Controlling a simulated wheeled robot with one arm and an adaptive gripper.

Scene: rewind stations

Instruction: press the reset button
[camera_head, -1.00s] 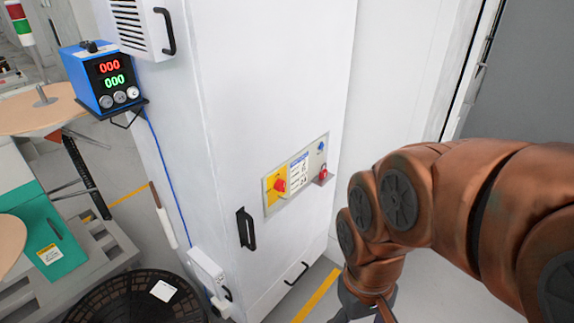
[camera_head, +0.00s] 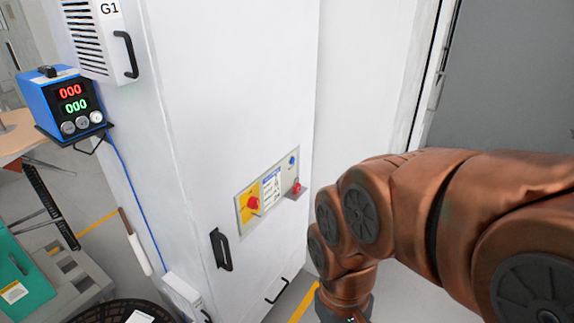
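A grey control panel (camera_head: 241,221) is set on the white cabinet's side. It carries a red knob (camera_head: 253,203) on a yellow plate, a small blue button (camera_head: 292,160) at its upper right, and a red part (camera_head: 297,187) on a small ledge below that. The lettering is too small to read, so I cannot tell which control is marked reset. My copper-coloured arm comes in from the right and bends down at the right of the panel, apart from it in the picture. My gripper is cut off by the bottom edge.
The white cabinet (camera_head: 225,75) has a black handle (camera_head: 221,249) below the panel. A blue counter box (camera_head: 43,95) with red and green digits and several round buttons sits on a bracket at the left. A dark round reel (camera_head: 92,312) is at the bottom left.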

